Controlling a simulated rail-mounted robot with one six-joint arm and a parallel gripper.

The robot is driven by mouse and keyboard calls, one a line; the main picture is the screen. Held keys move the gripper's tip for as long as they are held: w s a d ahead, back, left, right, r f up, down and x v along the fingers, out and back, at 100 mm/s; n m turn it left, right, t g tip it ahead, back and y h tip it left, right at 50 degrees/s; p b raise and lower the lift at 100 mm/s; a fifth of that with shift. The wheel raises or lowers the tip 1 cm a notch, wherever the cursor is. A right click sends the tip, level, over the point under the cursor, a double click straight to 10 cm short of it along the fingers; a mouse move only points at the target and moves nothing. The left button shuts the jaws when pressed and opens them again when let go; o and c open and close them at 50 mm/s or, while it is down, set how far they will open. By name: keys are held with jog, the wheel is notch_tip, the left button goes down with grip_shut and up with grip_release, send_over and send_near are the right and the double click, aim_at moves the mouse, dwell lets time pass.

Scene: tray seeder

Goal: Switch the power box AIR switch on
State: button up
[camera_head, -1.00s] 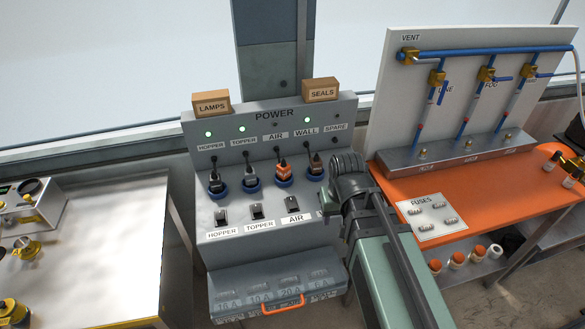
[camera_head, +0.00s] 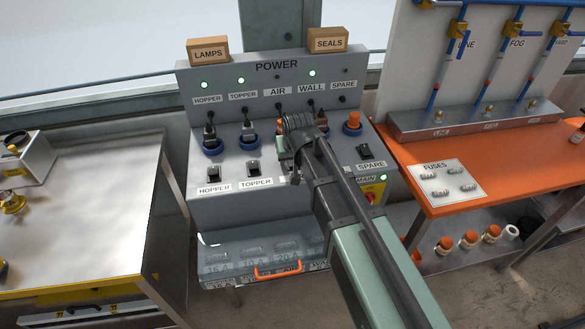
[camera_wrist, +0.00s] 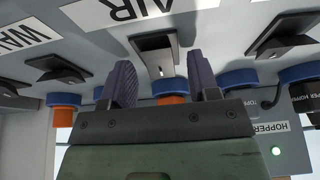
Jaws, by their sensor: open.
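The grey power box (camera_head: 240,208) stands in the middle of the head view. Its AIR switch is hidden there behind my gripper (camera_head: 291,165) and arm. In the wrist view, which is upside down, the dark AIR switch (camera_wrist: 155,54) sits by the AIR label (camera_wrist: 130,10). My gripper (camera_wrist: 162,75) is open, with one purple finger on each side of the switch and nothing between them. I cannot tell whether either finger touches it. The lamp above the upper AIR label (camera_head: 275,92) looks dark.
The HOPPER switch (camera_head: 213,172) and TOPPER switch (camera_head: 253,168) are to the left, the SPARE switch (camera_head: 364,151) to the right. Several plugs stand in blue sockets above. Green lamps show at HOPPER, TOPPER and WALL. A fuse case (camera_head: 230,262) sits below.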

jog(key=shift+c, duration=0.4)
jog(key=c, duration=0.8)
jog(key=shift+w+a+r+g+p, duration=0.1)
jog(key=shift+w+r+g+p, duration=0.1)
jog(key=shift+w+g+p, duration=0.35)
jog(key=shift+c, duration=0.2)
jog(key=shift+w+g+h+p, duration=0.1)
jog(key=shift+g+h+p, duration=0.2)
jog(key=shift+g, duration=0.25)
jog(key=shift+w+a+f+g, duration=0.1)
jog(key=shift+f+g, duration=0.05)
jog(key=shift+g, duration=1.05)
jog(key=o, duration=0.9)
